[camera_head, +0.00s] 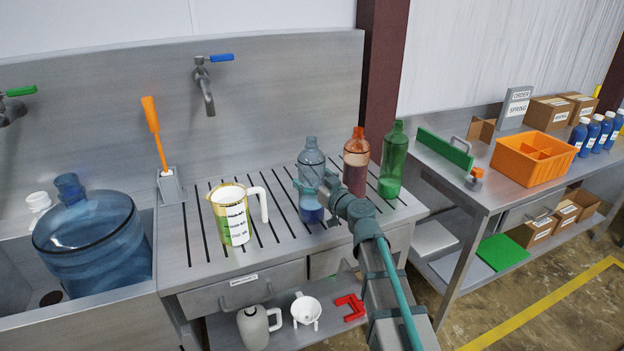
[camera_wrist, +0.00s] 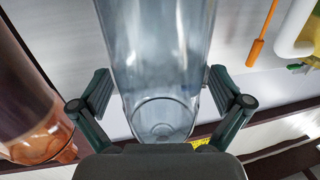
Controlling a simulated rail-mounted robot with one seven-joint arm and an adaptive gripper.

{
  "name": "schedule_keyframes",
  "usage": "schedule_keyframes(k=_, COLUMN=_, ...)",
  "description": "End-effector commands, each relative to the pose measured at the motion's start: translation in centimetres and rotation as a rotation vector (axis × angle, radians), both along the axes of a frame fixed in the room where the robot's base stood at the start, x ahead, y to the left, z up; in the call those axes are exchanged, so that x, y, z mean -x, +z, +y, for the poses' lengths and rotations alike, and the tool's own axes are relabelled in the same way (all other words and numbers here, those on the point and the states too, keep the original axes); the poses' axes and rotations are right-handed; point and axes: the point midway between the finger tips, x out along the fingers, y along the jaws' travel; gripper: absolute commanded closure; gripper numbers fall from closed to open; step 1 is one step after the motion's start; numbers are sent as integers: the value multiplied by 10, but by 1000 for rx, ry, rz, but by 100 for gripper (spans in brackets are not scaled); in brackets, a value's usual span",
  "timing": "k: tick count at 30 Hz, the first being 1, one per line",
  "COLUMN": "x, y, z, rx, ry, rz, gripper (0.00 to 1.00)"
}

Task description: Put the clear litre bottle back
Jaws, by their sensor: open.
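The clear bottle (camera_head: 311,158), grey-blue with some blue in its lower part, stands upright on the slatted drainboard (camera_head: 283,245). My gripper (camera_head: 316,186) is at its middle height, coming from the front right. In the wrist view, the clear bottle (camera_wrist: 155,60) lies between the two spread fingers of my gripper (camera_wrist: 160,88). Gaps show between the fingers and the bottle. In the head view my gripper and arm hide part of the bottle's lower right side.
A red-brown bottle (camera_head: 356,158) and a green bottle (camera_head: 393,160) stand close on the right. A measuring jug (camera_head: 231,215) stands left, with free slats between. A blue tap (camera_head: 206,85) juts out behind. A large blue jug (camera_head: 95,240) sits in the sink.

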Motion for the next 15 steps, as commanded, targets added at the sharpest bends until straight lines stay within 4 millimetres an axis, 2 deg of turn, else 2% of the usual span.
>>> schedule_keyframes(k=9, x=0, y=5, z=0, rx=-1, ry=0, rz=1, gripper=0)
schedule_keyframes(k=15, x=28, y=-1, z=-21, rx=0, ry=-3, rz=-1, gripper=0)
